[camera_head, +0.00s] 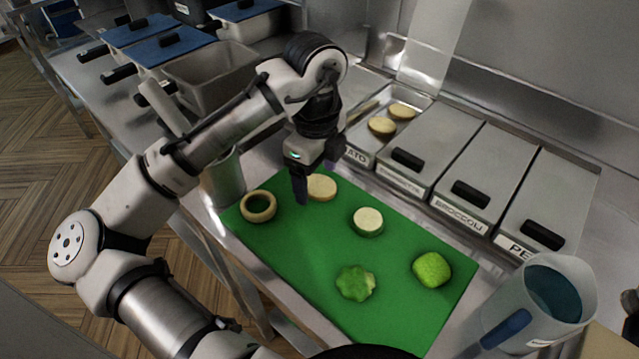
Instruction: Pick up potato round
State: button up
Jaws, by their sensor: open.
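A pale tan potato round (322,189) lies flat near the far left edge of the green cutting board (300,260). My gripper (317,181) is open and points down just over this round. One finger shows at the round's left side, and the other is behind it to the right. The gripper hides part of the round's far side. I cannot tell the exact height of the fingertips or whether they touch the round. Two more potato rounds (382,126) lie in the open steel bin (362,150) behind the board, whose label is partly hidden and ends in "ATO".
An onion ring (258,206), a green-rimmed round (367,221), a star-shaped green piece (355,283) and a green pepper-like piece (432,269) lie on the board. Lidded bins (478,178) stand behind right. A jug (545,300) stands at front right. A steel canister (223,178) stands left.

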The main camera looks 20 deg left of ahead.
jog(key=shift+f, duration=0.35)
jog(key=shift+c, duration=0.3)
jog(key=c, duration=0.8)
jog(key=shift+r, duration=0.1)
